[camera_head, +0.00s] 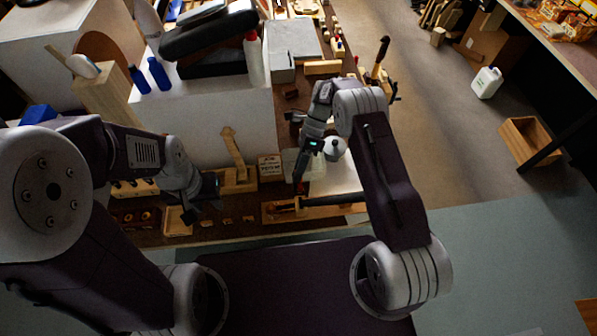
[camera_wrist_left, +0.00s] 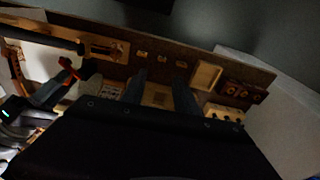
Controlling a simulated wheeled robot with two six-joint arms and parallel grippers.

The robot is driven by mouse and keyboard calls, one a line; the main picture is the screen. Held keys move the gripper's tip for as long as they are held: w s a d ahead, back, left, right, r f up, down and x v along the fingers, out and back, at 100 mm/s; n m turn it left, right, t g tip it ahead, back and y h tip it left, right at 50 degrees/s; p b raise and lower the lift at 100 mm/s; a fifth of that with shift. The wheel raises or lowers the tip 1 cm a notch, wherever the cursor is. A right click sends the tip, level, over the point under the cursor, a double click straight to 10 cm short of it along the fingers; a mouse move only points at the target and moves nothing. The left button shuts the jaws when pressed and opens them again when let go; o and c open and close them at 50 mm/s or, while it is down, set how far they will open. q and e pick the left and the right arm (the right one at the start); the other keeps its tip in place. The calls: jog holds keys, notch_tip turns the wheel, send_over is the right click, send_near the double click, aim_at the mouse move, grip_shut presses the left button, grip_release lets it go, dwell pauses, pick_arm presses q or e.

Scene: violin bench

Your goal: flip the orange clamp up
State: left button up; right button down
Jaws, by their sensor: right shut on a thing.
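The orange clamp (camera_wrist_left: 69,70) shows as a small red-orange piece at the left of the left wrist view. My right gripper (camera_head: 299,184) reaches down to it from above, and its dark fingers look shut on the piece. In the head view the clamp is too small and dark to make out clearly. My left gripper (camera_head: 198,214) hangs over the front left of the bench. Its two fingers stand apart in the left wrist view (camera_wrist_left: 159,95), with nothing held between them.
A long dark-handled tool (camera_head: 333,198) lies by a wooden board (camera_head: 278,212) at the bench front. A wooden stand (camera_head: 237,176), a labelled block (camera_head: 270,166) and a small wooden tray (camera_head: 177,222) sit near my left gripper. A white box (camera_head: 215,122) stands behind.

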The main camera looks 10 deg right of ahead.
pick_arm(q)
jog(key=shift+f, duration=0.1)
jog(key=c, duration=0.7)
jog(key=d+f+n+g+h, duration=0.1)
jog(key=n, duration=0.1)
jog(key=f+n+g, duration=0.1)
jog(key=n, duration=0.1)
jog(key=w+d+f+n+g+h, duration=0.1)
jog(key=f+n, duration=0.1)
jog(key=shift+d+n+g+h, duration=0.3)
jog(key=shift+n+g, duration=0.1)
grip_shut()
jog(key=w+d+f+n+h, duration=0.8)
jog(key=n+h, duration=0.4)
jog(key=n, duration=0.4)
jog(key=shift+w+d+f, duration=0.15)
jog(key=shift+d, duration=0.15)
